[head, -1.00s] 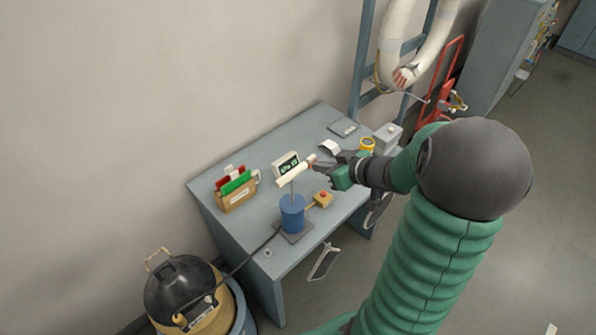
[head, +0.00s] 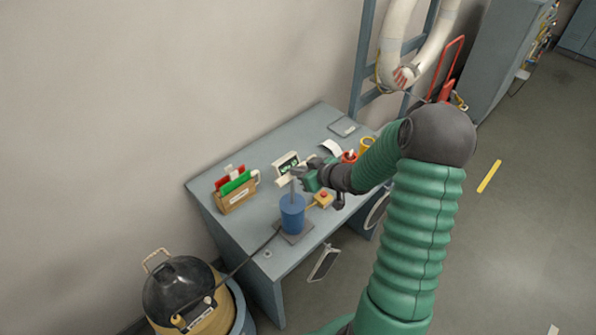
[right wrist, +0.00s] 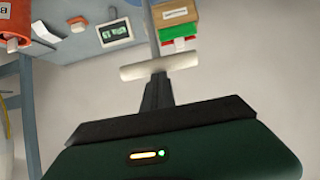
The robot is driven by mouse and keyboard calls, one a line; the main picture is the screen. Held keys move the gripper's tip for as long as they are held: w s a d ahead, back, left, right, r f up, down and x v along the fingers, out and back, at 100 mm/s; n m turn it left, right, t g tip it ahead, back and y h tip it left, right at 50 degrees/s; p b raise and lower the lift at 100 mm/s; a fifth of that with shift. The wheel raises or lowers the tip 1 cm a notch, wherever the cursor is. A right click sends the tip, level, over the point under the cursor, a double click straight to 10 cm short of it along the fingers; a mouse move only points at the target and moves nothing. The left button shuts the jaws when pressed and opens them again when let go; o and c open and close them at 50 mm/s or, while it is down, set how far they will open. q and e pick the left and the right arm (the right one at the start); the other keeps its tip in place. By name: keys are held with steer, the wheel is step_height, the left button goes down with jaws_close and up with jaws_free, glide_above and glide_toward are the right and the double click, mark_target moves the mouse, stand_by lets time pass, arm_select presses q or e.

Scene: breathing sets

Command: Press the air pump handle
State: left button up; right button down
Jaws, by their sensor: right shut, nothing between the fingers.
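The air pump is a blue cylinder (head: 292,214) on a grey base plate on the table, with an upright grey rod. Its white crossbar handle (head: 281,184) is at the top of the rod, partly covered by my right gripper. My right gripper (head: 297,172) is shut and empty, right over the handle. In the right wrist view the whole white handle (right wrist: 160,66) shows just beyond the shut fingertips (right wrist: 157,78), close to its middle. I cannot tell whether they touch. My left gripper is not in view.
On the grey table (head: 240,235) stand a small display (head: 286,162), a box of red and green cards (head: 236,190), a yellow box with a red button (head: 323,199) and a yellow roll (head: 367,145). A black-and-yellow tank (head: 183,290) with a hose stands at lower left.

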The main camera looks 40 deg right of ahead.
step_height(320, 180, down, 10)
steer(key=b, duration=0.6)
steer(key=shift+s+r+b, duration=0.1)
steer(key=shift+b, duration=0.25)
steer(key=shift+s+a+r, duration=0.1)
steer(key=shift+s+r, duration=0.05)
steer(key=shift+r, duration=0.05)
